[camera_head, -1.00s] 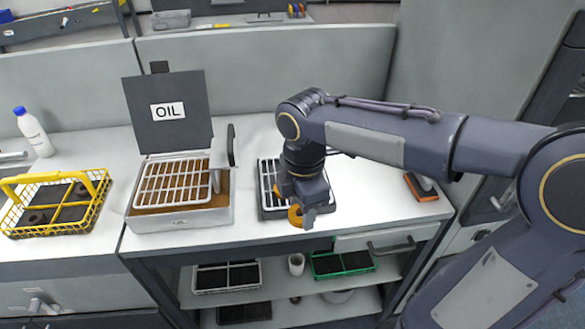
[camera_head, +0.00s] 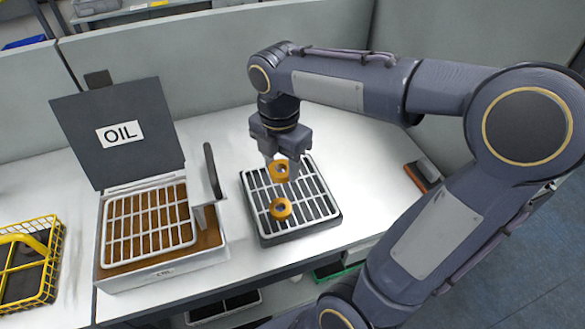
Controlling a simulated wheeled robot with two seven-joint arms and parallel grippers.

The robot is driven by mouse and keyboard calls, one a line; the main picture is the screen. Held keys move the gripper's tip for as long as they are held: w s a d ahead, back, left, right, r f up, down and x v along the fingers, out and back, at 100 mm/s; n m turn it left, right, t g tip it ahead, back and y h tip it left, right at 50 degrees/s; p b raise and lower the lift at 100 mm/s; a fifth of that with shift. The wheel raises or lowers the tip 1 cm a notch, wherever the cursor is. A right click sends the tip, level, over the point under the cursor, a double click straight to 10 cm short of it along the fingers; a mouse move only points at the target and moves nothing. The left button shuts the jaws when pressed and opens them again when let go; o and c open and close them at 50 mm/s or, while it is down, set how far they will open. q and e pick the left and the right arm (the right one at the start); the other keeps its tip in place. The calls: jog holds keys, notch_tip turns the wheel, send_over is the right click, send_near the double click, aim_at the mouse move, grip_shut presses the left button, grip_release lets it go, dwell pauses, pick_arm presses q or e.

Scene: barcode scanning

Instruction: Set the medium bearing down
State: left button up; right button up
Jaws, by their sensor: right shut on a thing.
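My right gripper (camera_head: 282,166) points down above a drain tray with a white grate (camera_head: 312,171). It is shut on an orange ring-shaped bearing (camera_head: 279,171), tilted so its hole faces the camera. A second orange bearing (camera_head: 280,208) is nearer the camera, over the front part of the grate. I cannot tell from the picture which of the two is the medium one, nor how high the held one is above the grate. My left gripper is not in view.
An open oil box (camera_head: 165,267) with a raised lid marked OIL (camera_head: 118,134) and a white basket in it stands to the left. A yellow wire basket (camera_head: 45,285) is at the far left. An orange-and-dark device (camera_head: 422,177) lies right of the tray. The counter between is clear.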

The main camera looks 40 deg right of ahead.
jog(key=w+d+f, duration=0.1)
jog(key=d+f, duration=0.1)
jog(key=w+d+f, duration=0.1)
jog(key=d+f, duration=0.1)
jog(key=w+d+f, duration=0.1)
jog(key=d+f, duration=0.1)
jog(key=shift+w+d+f, duration=0.15)
jog(key=shift+w+f, duration=0.05)
jog(key=shift+w, duration=0.15)
jog(key=shift+w+d+f, duration=0.1)
jog(key=shift+d+f, duration=0.05)
jog(key=shift+f, duration=0.85)
jog(key=shift+w+d+f, duration=0.1)
jog(key=shift+d+f, duration=0.05)
jog(key=shift+f, duration=0.85)
jog(key=shift+f, duration=0.1)
jog(key=o, duration=1.1)
jog(key=shift+o, duration=0.2)
